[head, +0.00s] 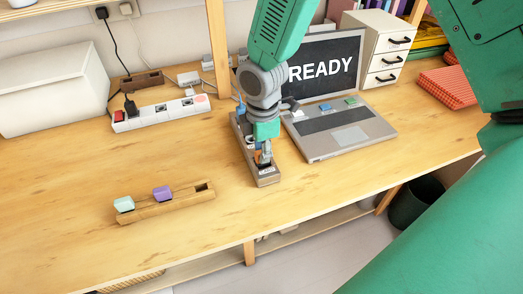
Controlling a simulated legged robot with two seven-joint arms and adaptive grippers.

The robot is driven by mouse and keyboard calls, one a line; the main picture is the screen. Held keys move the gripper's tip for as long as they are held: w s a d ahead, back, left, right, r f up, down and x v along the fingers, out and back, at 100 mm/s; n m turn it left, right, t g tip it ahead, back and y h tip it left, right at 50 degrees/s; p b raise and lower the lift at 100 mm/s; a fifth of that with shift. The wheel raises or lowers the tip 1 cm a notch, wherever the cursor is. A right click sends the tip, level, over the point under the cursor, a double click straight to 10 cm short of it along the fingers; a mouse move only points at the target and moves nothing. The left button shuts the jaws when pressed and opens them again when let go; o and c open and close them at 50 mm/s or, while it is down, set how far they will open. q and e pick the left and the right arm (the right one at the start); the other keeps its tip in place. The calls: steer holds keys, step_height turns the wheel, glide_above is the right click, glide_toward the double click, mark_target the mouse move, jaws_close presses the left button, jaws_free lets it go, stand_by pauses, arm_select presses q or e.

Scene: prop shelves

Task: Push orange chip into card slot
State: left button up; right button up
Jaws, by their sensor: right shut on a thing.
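My right gripper (263,152) comes down from above at the middle of the head view, over a long dark wooden holder (268,178). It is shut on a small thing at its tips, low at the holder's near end. A bit of orange shows there, so this looks like the orange chip (260,146), mostly hidden by the fingers. I cannot tell how deep it sits in a slot. A lighter wooden rack (160,208) at front left holds a mint chip (124,204) and a purple chip (163,193); its right slot is empty. My left gripper is not in view.
An open laptop (340,137) reading READY stands right of the holder, with blue and green pieces on it. A white power strip (160,115), a white box (50,85) and a drawer unit (381,45) stand behind. The table's front left is clear around the rack.

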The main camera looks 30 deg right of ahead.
steer(key=shift+f, duration=0.25)
jaws_close()
steer(key=o, duration=0.9)
jaws_free()
step_height(320, 180, up, 12)
steer(key=shift+f, duration=0.15)
